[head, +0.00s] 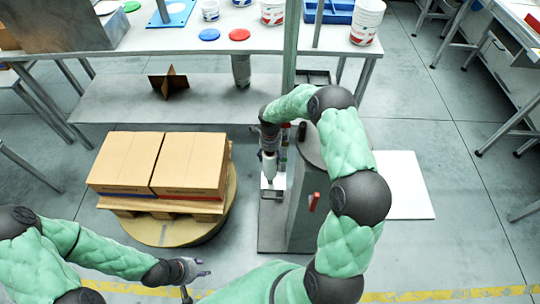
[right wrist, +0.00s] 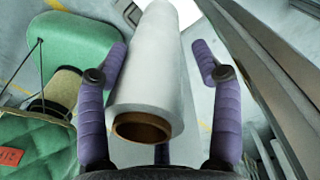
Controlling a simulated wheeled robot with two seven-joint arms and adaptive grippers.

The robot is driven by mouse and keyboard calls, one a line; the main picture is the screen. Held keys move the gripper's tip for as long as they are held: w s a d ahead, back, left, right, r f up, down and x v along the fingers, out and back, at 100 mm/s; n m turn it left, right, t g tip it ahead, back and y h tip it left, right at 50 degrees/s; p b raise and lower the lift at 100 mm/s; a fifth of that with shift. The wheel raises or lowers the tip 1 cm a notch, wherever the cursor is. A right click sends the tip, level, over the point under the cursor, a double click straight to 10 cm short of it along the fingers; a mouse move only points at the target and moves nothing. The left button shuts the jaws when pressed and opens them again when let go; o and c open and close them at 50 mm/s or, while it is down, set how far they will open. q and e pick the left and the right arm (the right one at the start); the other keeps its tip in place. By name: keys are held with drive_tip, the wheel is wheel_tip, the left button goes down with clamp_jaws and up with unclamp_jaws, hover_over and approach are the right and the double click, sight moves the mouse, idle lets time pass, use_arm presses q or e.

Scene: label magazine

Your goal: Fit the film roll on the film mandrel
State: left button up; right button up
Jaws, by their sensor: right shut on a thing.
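The film roll (right wrist: 150,85) is a pale whitish cylinder with a brown cardboard core, whose open end faces the camera in the right wrist view. My right gripper (right wrist: 160,75) has its purple fingers on both sides of the roll and is shut on it. In the head view the roll (head: 269,166) hangs roughly upright below my right gripper (head: 268,140), beside the wrapper column, over a small white plate (head: 273,184). I cannot pick out the film mandrel; it may be hidden by the roll or the gripper. My left gripper (head: 196,284) is open and empty at the bottom.
Cartons (head: 158,163) on a pallet stand on a round turntable (head: 165,232) left of the roll. The grey wrapper column (head: 304,205) stands close to its right. A workbench (head: 180,40) with tubs and lids lies behind. A white panel (head: 402,186) lies at the right.

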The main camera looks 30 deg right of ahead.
drive_tip(key=shift+w+d+g+y+p, duration=0.25)
drive_tip(key=shift+w+g+y+p, duration=0.05)
drive_tip(key=shift+w+d+r, duration=0.15)
drive_tip(key=shift+w+d, duration=0.05)
drive_tip(key=shift+w, duration=0.1)
idle(1.4)
drive_tip(key=shift+b, duration=0.35)
drive_tip(key=o, duration=1.8)
drive_tip(key=shift+c, duration=0.2)
